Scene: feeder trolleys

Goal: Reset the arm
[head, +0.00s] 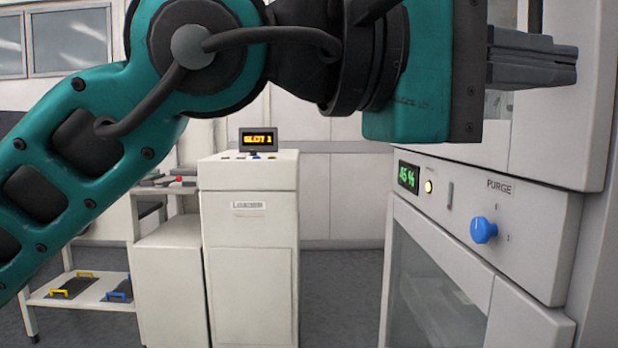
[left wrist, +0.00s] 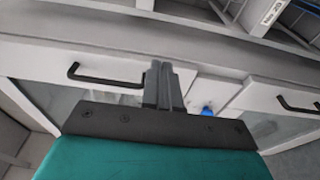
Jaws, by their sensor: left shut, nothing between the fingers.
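My left arm comes in from the left in the head view, teal and black, and reaches across the top of the picture. My left gripper (head: 575,62) points to the right, in front of the tall white cabinet (head: 545,160). Its dark grey fingers are shut with nothing between them. In the left wrist view the shut fingers (left wrist: 163,70) stand in front of white panels with black handles. My right gripper is in neither view.
The cabinet front carries a blue PURGE knob (head: 483,230) and a green display (head: 408,177). A white cabinet with a "SLOT 1" screen (head: 258,140) stands behind. A low trolley shelf (head: 80,298) holds dark plates with yellow and blue handles. Grey floor (head: 340,290) is clear between.

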